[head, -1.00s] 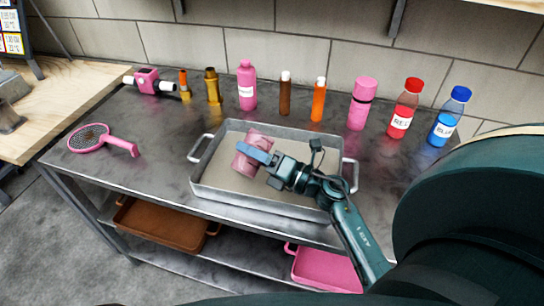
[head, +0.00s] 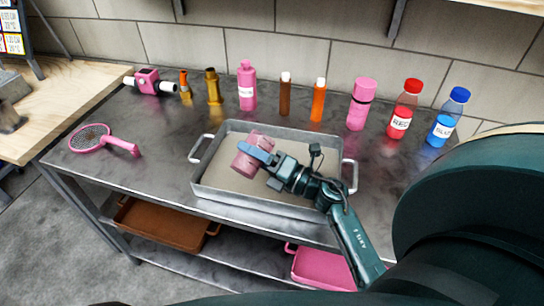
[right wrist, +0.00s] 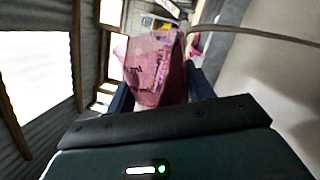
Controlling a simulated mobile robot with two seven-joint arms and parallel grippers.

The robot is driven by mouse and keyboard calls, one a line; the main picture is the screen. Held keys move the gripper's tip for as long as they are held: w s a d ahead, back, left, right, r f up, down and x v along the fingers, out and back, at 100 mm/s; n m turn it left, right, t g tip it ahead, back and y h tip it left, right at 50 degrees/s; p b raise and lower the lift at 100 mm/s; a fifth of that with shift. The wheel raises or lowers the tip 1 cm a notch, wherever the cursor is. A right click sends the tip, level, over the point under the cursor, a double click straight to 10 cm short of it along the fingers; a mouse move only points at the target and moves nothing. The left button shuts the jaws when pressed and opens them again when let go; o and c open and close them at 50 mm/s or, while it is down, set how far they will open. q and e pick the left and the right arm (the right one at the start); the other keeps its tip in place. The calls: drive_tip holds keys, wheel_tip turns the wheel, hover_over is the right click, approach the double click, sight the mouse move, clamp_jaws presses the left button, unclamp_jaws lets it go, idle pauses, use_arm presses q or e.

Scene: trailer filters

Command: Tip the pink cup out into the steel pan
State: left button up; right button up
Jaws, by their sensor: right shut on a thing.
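The pink cup (head: 248,163) is held tilted over the left part of the steel pan (head: 211,186) in the head view. The pan is a grey rectangular tray with a handle at each end, standing on the metal table. My right gripper (head: 258,151) is shut on the cup, its blue fingers against the cup's side. The cup fills the space between the fingers in the right wrist view (right wrist: 155,68). The inside of the cup is hidden, and I see no stream from it. The pan floor looks plain beige. My left gripper is not in view.
Behind the pan stand a pink bottle (head: 247,88), brown (head: 285,95) and orange (head: 318,103) tubes, a pink flask (head: 360,105), a red bottle (head: 400,120) and a blue bottle (head: 446,124).

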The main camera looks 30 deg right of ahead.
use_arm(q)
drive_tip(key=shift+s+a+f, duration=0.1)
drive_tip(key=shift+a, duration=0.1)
use_arm(e)
drive_tip(key=shift+r+m, duration=0.15)
drive_tip(key=shift+m, duration=0.15)
use_arm(q)
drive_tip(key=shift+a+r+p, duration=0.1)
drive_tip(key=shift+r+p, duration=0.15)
drive_tip(key=shift+p, duration=0.4)
use_arm(e)
drive_tip(key=shift+d+r+m, duration=0.1)
drive_tip(key=shift+r+m, duration=0.1)
drive_tip(key=shift+m, duration=0.3)
use_arm(q)
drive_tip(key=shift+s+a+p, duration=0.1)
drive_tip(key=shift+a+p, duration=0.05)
drive_tip(key=shift+p, duration=0.3)
use_arm(e)
drive_tip(key=shift+w+d+r+m, duration=0.15)
drive_tip(key=shift+d+m, duration=0.1)
drive_tip(key=shift+m, duration=0.15)
use_arm(q)
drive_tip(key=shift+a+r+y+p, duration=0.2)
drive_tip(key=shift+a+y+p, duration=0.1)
drive_tip(key=shift+p, duration=0.2)
use_arm(e)
drive_tip(key=shift+w+d+r+m+t, duration=0.2)
drive_tip(key=shift+d+m+t, duration=0.15)
drive_tip(key=shift+m, duration=0.15)
